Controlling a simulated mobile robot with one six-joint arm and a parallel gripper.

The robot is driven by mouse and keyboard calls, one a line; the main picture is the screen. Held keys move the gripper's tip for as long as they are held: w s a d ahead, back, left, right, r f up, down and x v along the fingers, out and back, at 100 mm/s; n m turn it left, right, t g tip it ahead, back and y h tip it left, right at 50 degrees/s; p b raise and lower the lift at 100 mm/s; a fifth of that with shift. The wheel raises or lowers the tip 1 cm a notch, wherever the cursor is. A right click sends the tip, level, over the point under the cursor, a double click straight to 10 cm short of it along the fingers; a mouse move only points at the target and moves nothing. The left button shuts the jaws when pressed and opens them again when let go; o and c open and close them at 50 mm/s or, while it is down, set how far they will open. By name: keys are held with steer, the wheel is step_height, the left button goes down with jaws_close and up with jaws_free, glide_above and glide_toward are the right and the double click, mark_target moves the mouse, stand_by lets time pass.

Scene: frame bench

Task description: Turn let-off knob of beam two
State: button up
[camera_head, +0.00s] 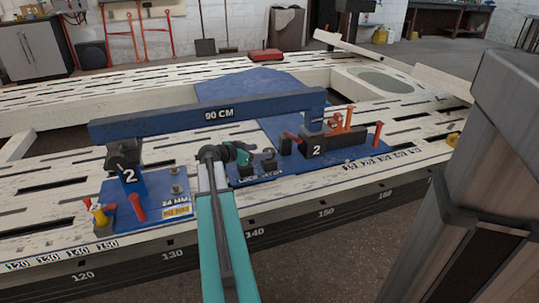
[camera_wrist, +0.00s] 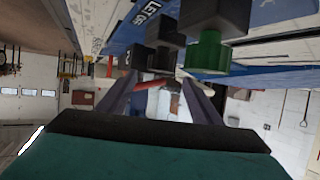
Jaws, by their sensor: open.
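Beam two is a long blue bar (camera_head: 222,112) marked "90 CM", resting on a left support (camera_head: 128,178) and a right support (camera_head: 317,147), both labelled 2. In the wrist view a green knob (camera_wrist: 207,56) sits on a black block (camera_wrist: 214,16). Other dark blocks (camera_wrist: 160,36) stand beside it, by a sign (camera_wrist: 143,18) reading "LET OF".
A red bar (camera_wrist: 153,84) shows beyond the fingers. Orange and red levers (camera_head: 340,120) stand by the right support. A red post (camera_head: 138,207) and a yellow-topped post (camera_head: 99,214) stand at the left. The slotted white bench (camera_head: 60,180) surrounds the blue plates.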

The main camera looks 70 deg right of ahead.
mark_target(269, 150)
steer(key=b+x, duration=0.1)
steer(key=x, duration=0.6)
steer(key=shift+f+b, duration=0.1)
steer(key=shift+b, duration=0.25)
